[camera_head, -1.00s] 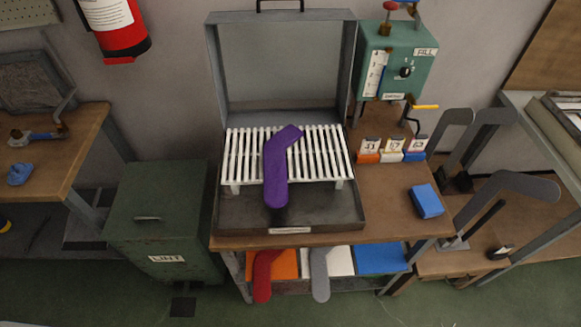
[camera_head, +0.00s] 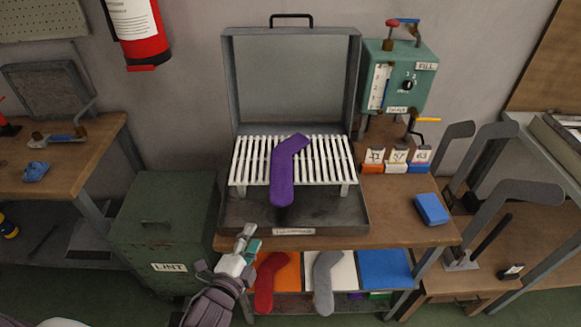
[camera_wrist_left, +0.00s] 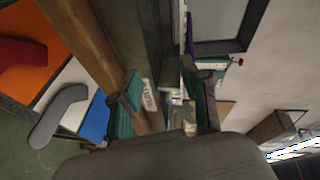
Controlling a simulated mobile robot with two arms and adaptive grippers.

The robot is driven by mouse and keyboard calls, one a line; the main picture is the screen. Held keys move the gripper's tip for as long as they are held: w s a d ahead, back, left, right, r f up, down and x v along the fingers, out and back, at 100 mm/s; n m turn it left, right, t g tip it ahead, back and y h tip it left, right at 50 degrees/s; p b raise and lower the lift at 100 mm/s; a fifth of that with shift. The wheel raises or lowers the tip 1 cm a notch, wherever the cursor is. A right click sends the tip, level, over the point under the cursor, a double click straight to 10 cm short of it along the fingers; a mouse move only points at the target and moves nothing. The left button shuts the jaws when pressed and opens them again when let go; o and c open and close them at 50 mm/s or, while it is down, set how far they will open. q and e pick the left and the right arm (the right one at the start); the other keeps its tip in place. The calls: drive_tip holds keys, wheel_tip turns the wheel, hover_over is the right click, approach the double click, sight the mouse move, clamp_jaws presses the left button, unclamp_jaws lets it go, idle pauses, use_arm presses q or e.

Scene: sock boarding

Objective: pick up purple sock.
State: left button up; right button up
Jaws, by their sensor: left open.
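The purple sock (camera_head: 287,172) lies on the white slatted rack (camera_head: 335,160) inside the open grey case (camera_head: 345,218). Its bent end points up to the right and its lower end hangs over the rack's front edge. A thin purple strip, likely the sock, shows in the left wrist view (camera_wrist_left: 189,35). My left gripper (camera_head: 250,240) is open and empty by the table's front left edge, below and left of the sock and apart from it. Its two teal finger pads stand apart in the left wrist view (camera_wrist_left: 164,98). My right gripper is out of view.
A blue block (camera_head: 432,209) lies on the table's right. A green LINT bin (camera_head: 160,230) stands at left. The case lid (camera_head: 292,80) stands upright behind the rack.

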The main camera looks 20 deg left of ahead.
use_arm(q)
wheel_tip(320, 180, up, 3)
drive_tip(key=d+m+t+h, duration=0.2)
drive_tip(key=m, duration=0.1)
drive_tip(key=p, duration=0.1)
approach(280, 189)
drive_tip(key=w, duration=0.2)
drive_tip(key=w+d+f, duration=0.1)
drive_tip(key=w, duration=0.2)
drive_tip(key=w+p, duration=0.1)
drive_tip(key=w, duration=0.3)
drive_tip(key=shift+w+d+r+p, duration=0.15)
drive_tip(key=shift+d+r+p, duration=0.05)
drive_tip(key=shift+r+p, duration=0.1)
drive_tip(key=shift+w, duration=0.4)
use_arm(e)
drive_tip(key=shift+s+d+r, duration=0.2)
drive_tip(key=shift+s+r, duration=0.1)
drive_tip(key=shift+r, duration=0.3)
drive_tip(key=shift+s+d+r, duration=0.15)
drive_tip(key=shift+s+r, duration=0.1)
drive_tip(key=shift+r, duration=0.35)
use_arm(q)
clamp_jaws()
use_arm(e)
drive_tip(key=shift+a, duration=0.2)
